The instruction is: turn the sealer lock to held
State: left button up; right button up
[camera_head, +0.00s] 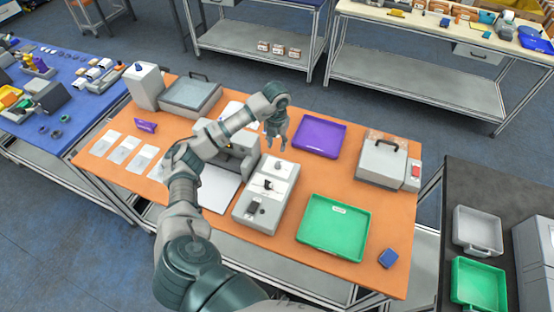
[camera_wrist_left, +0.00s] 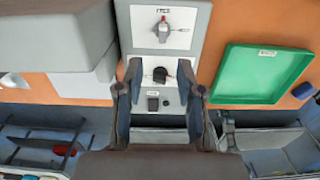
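A light grey control box (camera_head: 244,218) stands on the orange table; I cannot tell for sure that it carries the sealer lock. In the left wrist view its panel (camera_wrist_left: 125,20) bears a small printed label, a knob with a red part (camera_wrist_left: 164,27), a black knob (camera_wrist_left: 160,74) and a black switch (camera_wrist_left: 153,103). My left gripper (camera_head: 274,142) hangs fingers down above the table, behind the box in the head view. My right gripper is not in view.
A green tray (camera_head: 333,245) lies right of the box, a purple tray (camera_head: 320,138) behind it. A grey machine with a black handle (camera_head: 380,165) stands at the right, a blue block (camera_head: 388,258) near the front corner. A grey machine (camera_head: 240,160) sits behind my left arm.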

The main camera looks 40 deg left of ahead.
aim_at(278, 162)
pick_arm(q)
jog(key=f, duration=0.5)
jog(key=f+p, duration=0.1)
jog(key=f, duration=0.3)
jog(key=shift+w+d+f, duration=0.15)
jog(key=shift+d+f, duration=0.05)
jog(key=shift+f, duration=0.15)
jog(key=shift+a+f, duration=0.1)
jog(key=shift+f, duration=0.3)
grip_shut()
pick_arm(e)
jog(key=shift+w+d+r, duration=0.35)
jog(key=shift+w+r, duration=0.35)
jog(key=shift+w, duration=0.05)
